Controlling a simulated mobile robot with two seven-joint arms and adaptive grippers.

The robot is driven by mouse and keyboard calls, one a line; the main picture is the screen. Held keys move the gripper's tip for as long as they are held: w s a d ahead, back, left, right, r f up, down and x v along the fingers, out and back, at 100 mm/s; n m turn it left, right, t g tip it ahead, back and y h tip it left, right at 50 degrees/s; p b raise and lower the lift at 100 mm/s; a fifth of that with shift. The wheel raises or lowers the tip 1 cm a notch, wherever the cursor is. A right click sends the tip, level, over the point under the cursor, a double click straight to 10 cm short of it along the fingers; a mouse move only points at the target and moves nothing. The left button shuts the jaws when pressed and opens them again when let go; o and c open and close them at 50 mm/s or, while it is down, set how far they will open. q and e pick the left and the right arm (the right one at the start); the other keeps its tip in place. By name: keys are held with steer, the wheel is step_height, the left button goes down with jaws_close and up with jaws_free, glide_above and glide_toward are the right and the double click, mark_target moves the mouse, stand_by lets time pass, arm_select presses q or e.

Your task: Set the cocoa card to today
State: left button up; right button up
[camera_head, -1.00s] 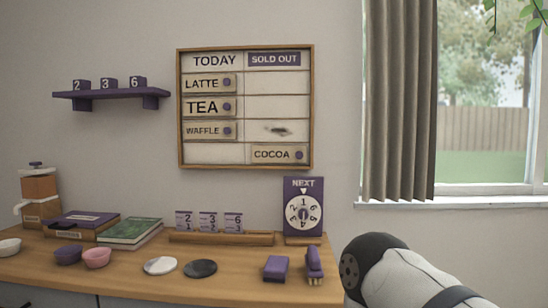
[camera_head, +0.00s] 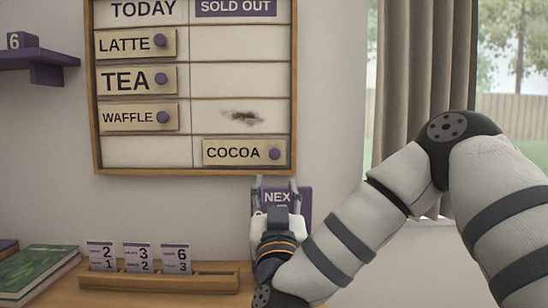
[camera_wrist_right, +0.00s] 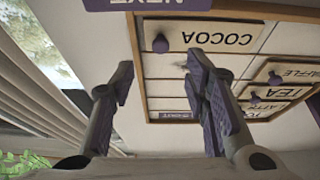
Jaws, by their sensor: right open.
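The cocoa card (camera_head: 232,153), a tan plate with a purple knob (camera_head: 274,154) at its right end, sits in the bottom row of the menu board (camera_head: 294,100), in the SOLD OUT column. The TODAY cell (camera_head: 146,151) left of it is empty. My right gripper (camera_head: 275,184) is open and empty, fingers pointing up, just below the cocoa knob in the head view. In the right wrist view the open fingers (camera_wrist_right: 160,66) flank the view's middle; the cocoa card (camera_wrist_right: 212,38) and its knob (camera_wrist_right: 159,44) appear beyond them, apart. My left gripper is not in view.
Latte (camera_head: 125,43), tea (camera_head: 124,81) and waffle (camera_head: 128,117) cards hang in the TODAY column. A dark smudge (camera_head: 243,117) marks the waffle row's SOLD OUT cell. The purple NEXT sign (camera_head: 303,203) stands behind my right gripper. A wooden card rack (camera_head: 190,282) is below left.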

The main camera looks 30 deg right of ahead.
mark_target(275, 155)
steer(key=x, duration=1.1)
steer(key=shift+r+b, duration=0.35)
steer(key=shift+r, duration=0.15)
jaws_close()
